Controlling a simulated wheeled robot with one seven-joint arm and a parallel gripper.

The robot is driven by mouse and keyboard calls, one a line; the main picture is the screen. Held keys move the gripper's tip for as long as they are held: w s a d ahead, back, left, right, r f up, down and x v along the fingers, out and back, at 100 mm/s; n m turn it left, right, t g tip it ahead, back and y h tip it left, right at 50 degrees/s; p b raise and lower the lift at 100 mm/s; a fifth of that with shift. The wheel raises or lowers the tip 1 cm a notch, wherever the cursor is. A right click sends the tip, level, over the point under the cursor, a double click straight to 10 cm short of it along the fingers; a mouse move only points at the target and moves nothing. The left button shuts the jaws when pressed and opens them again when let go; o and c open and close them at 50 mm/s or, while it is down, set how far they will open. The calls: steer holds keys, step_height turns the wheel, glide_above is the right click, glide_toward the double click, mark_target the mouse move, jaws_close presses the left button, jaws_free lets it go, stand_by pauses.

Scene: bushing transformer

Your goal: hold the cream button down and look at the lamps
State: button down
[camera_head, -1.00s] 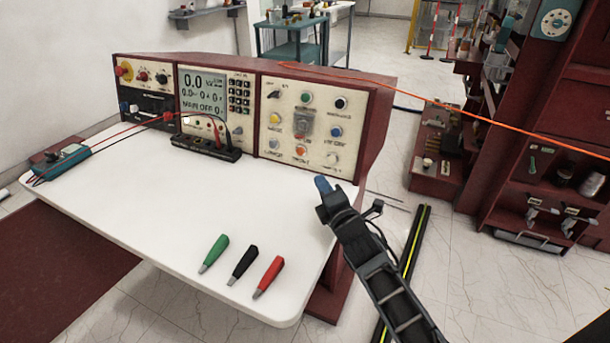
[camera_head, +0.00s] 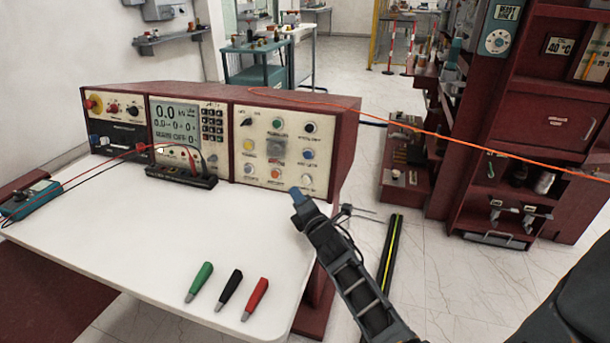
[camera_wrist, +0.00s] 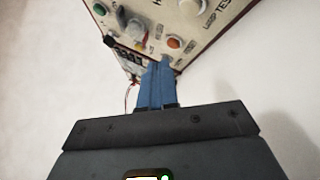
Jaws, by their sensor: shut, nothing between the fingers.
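The right panel (camera_head: 293,112) of the console carries small round coloured lamps or buttons. The cream button (camera_head: 307,180) is at its lower right; in the wrist view a cream button (camera_wrist: 190,7) shows at the top edge near lettering that reads TEST. The orange lamp (camera_head: 275,172) is beside it. Green (camera_head: 279,124), yellow (camera_head: 249,145) and blue (camera_head: 308,153) ones sit higher; I cannot tell whether any is lit. My gripper (camera_head: 297,194) is shut and empty, blue fingertips just in front of and below the panel's lower right. In the wrist view the fingertips (camera_wrist: 160,64) appear apart from the cream button.
Green (camera_head: 200,280), black (camera_head: 231,289) and red (camera_head: 257,297) probes lie on the white worktop (camera_head: 140,240). A black terminal block (camera_head: 182,177) with leads stands before the display. A teal meter (camera_head: 28,200) is at the left. An orange cable (camera_head: 400,122) crosses the right side.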

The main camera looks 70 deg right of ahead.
mark_target(306, 180)
steer(key=shift+w+d+f+p, duration=0.1)
steer(key=shift+d+f+p, duration=0.15)
steer(key=shift+d, duration=0.65)
steer(key=shift+d+f+p, duration=0.2)
steer(key=shift+d+p, duration=0.15)
steer(key=shift+d, duration=0.55)
steer(key=shift+w+d+f+p, duration=0.1)
steer(key=shift+d+f+p, duration=0.15)
steer(key=shift+d, duration=0.65)
steer(key=shift+d, duration=0.1)
steer(key=shift+d, duration=0.3)
steer(key=shift+d+f, duration=0.15)
steer(key=shift+d, duration=0.3)
stand_by(1.4)
steer(key=shift+a+r+b, duration=0.2)
steer(key=shift+a+b, duration=0.15)
steer(key=shift+a, duration=0.5)
